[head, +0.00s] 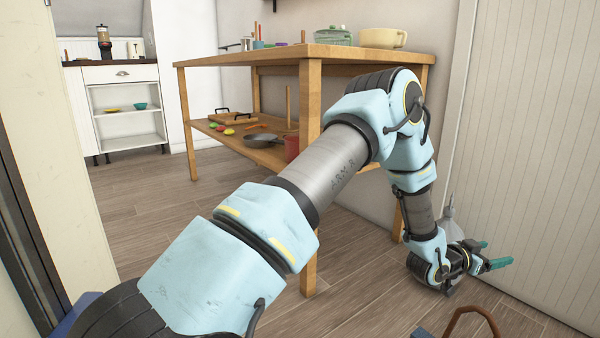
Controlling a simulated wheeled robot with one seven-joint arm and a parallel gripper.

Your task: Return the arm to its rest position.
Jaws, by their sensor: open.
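My arm reaches from the bottom left up to a bent elbow in front of the wooden table (309,100), then hangs down on the right. My gripper (498,254) is low at the right, with teal fingers pointing right toward the panelled white wall. The fingers are apart and nothing shows between them. A grey pointed thing (449,222) shows just behind my wrist; I cannot tell what it is or whether it touches the arm.
The table holds a green pot (333,36) and a yellow pot (383,38); its lower shelf (262,154) holds a pan (260,140). A brown curved handle (472,314) rises at the bottom right. A white cabinet (120,107) stands far left. Floor is clear left of the table.

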